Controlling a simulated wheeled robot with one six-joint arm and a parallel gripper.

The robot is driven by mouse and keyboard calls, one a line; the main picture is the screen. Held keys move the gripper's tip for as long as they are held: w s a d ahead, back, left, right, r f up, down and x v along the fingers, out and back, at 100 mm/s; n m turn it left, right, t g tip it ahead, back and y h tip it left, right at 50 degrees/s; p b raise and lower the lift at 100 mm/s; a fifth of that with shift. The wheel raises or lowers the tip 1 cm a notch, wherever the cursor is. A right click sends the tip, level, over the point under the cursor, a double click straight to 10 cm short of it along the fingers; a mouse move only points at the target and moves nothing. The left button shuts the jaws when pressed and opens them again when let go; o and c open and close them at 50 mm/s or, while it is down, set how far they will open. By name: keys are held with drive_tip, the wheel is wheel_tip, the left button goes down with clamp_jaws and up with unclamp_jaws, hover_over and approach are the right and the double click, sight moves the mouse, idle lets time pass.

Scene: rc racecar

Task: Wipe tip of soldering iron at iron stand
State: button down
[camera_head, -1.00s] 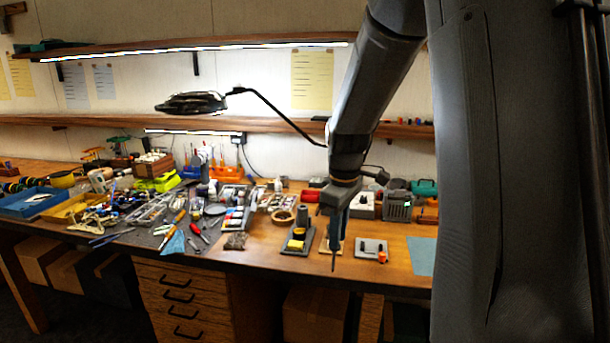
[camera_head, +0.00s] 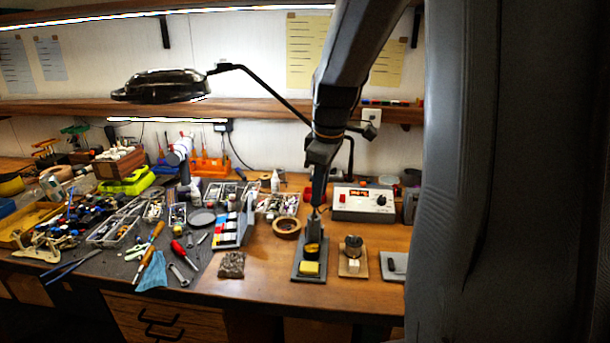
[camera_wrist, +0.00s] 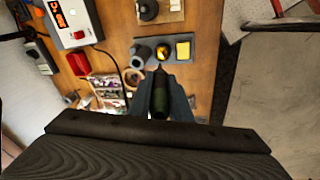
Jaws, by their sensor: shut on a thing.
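The iron stand (camera_head: 324,272) is a grey base with a dark holder, a round brass-wool cup (camera_wrist: 163,51) and a yellow sponge (camera_wrist: 183,50). The sponge also shows at the stand's front in the head view (camera_head: 309,268). There my gripper (camera_head: 316,200) is above the back of the stand, and the tip is hard to make out.
A white soldering station (camera_head: 363,204) with a red display stands behind right. A small wooden board (camera_head: 352,271) with a round metal piece is right of the stand. A tape roll (camera_head: 286,227) and a brown clump (camera_head: 231,265) are left. The lamp arm (camera_head: 270,88) reaches overhead.

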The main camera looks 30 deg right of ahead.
drive_tip(key=shift+w+f, duration=0.1)
drive_tip(key=shift+w, duration=0.35)
drive_tip(key=shift+s+b+x, duration=0.25)
drive_tip(key=shift+b+x, duration=0.9)
drive_tip(key=shift+x, duration=0.1)
drive_tip(key=shift+s+b+x, duration=0.25)
drive_tip(key=shift+b+x, duration=0.9)
drive_tip(key=shift+x, duration=0.1)
drive_tip(key=shift+s, duration=0.1)
drive_tip(key=shift+s+d+f, duration=0.1)
drive_tip(key=shift+f, duration=0.45)
drive_tip(key=shift+f, duration=0.6)
idle(1.0)
drive_tip(key=shift+p, duration=0.35)
idle(2.5)
